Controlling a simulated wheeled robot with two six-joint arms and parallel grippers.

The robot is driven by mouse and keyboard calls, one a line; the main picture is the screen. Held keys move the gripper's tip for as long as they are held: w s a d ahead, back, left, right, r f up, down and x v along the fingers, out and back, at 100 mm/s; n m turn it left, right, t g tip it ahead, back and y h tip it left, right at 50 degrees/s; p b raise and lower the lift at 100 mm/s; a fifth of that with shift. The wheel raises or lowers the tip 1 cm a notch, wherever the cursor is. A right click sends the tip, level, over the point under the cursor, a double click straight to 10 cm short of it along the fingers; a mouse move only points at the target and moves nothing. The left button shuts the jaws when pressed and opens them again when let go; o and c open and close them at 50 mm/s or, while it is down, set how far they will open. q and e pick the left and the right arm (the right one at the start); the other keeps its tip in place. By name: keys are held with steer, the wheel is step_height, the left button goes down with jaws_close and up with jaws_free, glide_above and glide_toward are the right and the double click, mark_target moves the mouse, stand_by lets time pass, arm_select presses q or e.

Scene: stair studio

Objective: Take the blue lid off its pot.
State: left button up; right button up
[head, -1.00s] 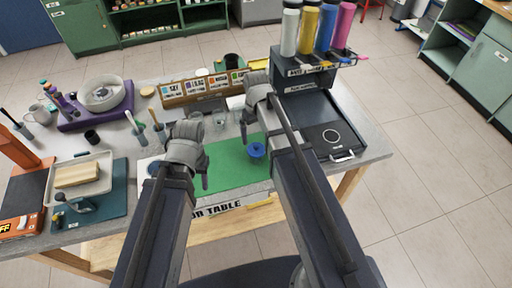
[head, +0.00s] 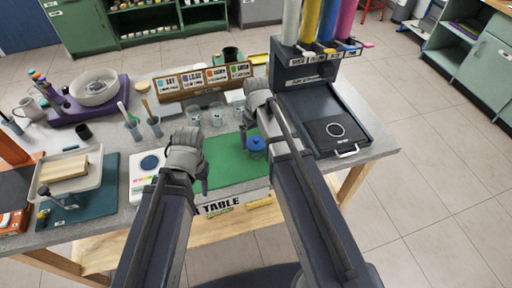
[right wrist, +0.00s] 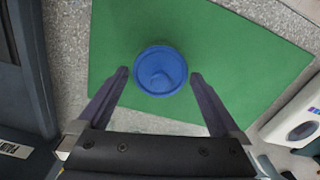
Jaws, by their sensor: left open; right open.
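The blue lid (head: 256,142) sits on its pot on the green mat (head: 226,164), near the mat's right side. The pot below it is mostly hidden. My left gripper (head: 203,188) is open and empty at the mat's left edge.
Clear cups (head: 217,114) stand behind the mat. A dark rack with colored tubes (head: 302,72) and a black tray (head: 335,130) stand to the right. A white device with colored dots (head: 148,168) lies left of the mat. The mat's middle is clear.

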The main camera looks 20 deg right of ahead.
mark_target(256, 139)
steer(key=shift+c, duration=0.2)
steer(key=c, duration=1)
arm_select(q)
steer(key=shift+r, duration=0.1)
arm_select(e)
steer(key=shift+o, duration=0.2)
arm_select(q)
step_height(256, 139, up, 10)
steer(key=p, duration=1)
arm_select(e)
step_height(256, 139, up, 10)
